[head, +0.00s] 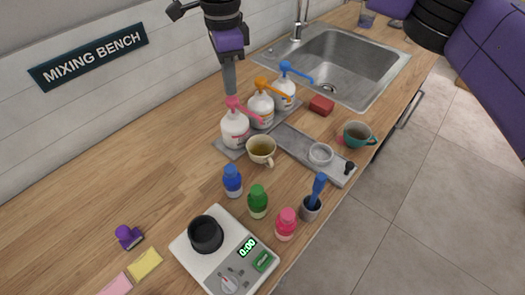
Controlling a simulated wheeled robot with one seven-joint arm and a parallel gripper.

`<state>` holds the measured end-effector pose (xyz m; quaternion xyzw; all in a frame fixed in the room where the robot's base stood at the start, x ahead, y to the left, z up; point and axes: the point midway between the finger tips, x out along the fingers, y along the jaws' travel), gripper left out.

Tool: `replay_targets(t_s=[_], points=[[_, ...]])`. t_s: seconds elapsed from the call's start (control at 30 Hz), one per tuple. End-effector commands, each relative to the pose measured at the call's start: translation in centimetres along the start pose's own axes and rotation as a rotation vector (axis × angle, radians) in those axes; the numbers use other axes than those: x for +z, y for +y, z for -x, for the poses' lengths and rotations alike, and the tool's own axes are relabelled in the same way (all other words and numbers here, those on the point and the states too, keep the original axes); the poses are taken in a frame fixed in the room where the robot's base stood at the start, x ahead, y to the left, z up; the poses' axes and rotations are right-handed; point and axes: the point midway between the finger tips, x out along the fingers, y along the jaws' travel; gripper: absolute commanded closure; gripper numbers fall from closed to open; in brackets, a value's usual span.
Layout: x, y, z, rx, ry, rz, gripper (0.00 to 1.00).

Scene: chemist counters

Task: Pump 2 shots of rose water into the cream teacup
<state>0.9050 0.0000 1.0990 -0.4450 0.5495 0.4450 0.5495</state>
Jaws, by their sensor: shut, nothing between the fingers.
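Three white pump bottles stand in a row on a grey tray (229,151): one with a pink pump (236,127), one with an orange pump (261,109) and one with a blue pump (286,92). Their labels are too small to read, so I cannot confirm which holds rose water. The cream teacup (261,147) stands upright in front of the pink and orange bottles, with yellow-brown liquid inside. My gripper (231,92) points down, shut and empty, its tips at or just behind the pink pump's head. I cannot tell whether they touch.
Blue (232,182), green (258,201) and pink (286,224) small bottles and a scale (192,258) stand in front. The sink (345,55) is behind; left counter is mostly clear.

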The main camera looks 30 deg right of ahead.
Motion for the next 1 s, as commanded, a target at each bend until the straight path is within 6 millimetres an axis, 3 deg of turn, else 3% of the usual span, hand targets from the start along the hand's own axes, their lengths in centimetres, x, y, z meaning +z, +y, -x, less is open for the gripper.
replay_targets(t_s=[0.47, 1.0], points=[[0.0, 0.0, -0.1, 0.0, 0.0, 0.0, 1.0], [0.0, 0.0, -1.7, 0.0, 0.0, 0.0, 1.0]])
